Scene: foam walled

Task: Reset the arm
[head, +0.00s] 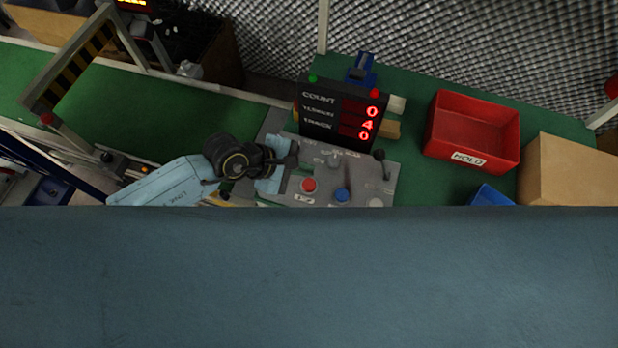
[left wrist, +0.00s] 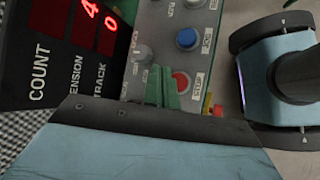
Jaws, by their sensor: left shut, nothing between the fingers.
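My left arm comes in from the left in the head view, with a pale blue link and a dark wrist joint. My left gripper (head: 288,160) is over the left side of the grey control panel (head: 345,170). In the left wrist view the green fingers (left wrist: 163,88) are together with nothing between them. They appear beside the red stop button (left wrist: 181,82); I cannot tell whether they touch the panel. The blue button (left wrist: 187,39) is farther up in that view. My right gripper is not in view.
A black count display (head: 342,112) with red digits stands behind the panel. A red tray (head: 475,103) labelled HOLD, a blue bin (head: 490,196) and a cardboard box (head: 572,170) are to the right. A green conveyor (head: 155,110) with a striped gate (head: 75,65) is on the left.

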